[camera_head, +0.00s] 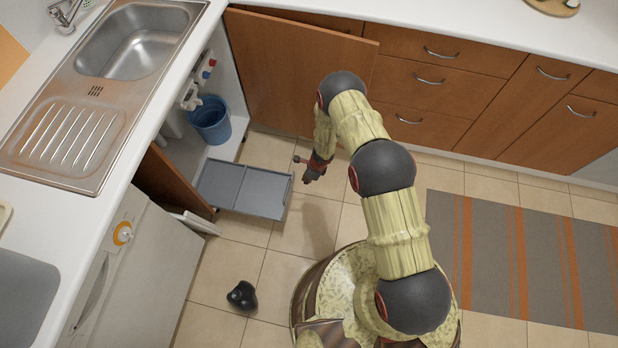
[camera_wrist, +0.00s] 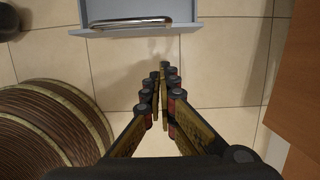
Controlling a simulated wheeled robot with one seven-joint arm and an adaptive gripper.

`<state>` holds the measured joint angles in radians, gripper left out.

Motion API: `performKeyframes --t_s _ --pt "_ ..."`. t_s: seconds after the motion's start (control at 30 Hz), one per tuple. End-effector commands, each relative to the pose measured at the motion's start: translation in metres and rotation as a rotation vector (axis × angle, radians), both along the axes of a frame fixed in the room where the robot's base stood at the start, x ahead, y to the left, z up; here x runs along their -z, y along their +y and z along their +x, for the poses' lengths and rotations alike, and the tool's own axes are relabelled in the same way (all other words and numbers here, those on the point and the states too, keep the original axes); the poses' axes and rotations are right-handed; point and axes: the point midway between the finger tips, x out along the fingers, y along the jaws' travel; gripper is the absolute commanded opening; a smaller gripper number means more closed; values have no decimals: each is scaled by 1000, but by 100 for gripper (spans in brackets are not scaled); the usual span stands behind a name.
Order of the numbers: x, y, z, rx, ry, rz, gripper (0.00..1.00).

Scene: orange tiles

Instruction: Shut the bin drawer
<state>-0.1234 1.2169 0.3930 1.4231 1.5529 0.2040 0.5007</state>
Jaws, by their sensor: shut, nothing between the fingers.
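The bin drawer (camera_head: 243,188) is a flat grey pull-out under the sink, drawn out of the cabinet over the floor tiles. In the wrist view its grey front panel (camera_wrist: 165,28) with a silver handle (camera_wrist: 132,22) shows at the top. My gripper (camera_head: 309,178) is just right of the drawer's front edge in the head view, apart from it. In the wrist view my gripper (camera_wrist: 160,75) is shut and empty, its fingertips over bare floor, below the handle.
Two cabinet doors stand open, one wide door (camera_head: 290,75) behind my arm and one (camera_head: 172,182) at left. A blue bucket (camera_head: 210,122) stands inside the cabinet. A small black object (camera_head: 242,295) lies on the floor. A striped rug (camera_head: 535,260) is at right.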

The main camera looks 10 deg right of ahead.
Motion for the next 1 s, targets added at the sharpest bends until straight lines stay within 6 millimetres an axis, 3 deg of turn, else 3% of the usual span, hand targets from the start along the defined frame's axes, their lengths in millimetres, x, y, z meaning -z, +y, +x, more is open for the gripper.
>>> performKeyframes --t_s 0.03,0.13,0.43,1.0 --pt "14 3 1 -1 0 0 0" --pt "32 7 2 -3 0 0 0" --pt "33 39 14 -4 -1 1 0" --pt "33 44 16 -3 -2 0 0"
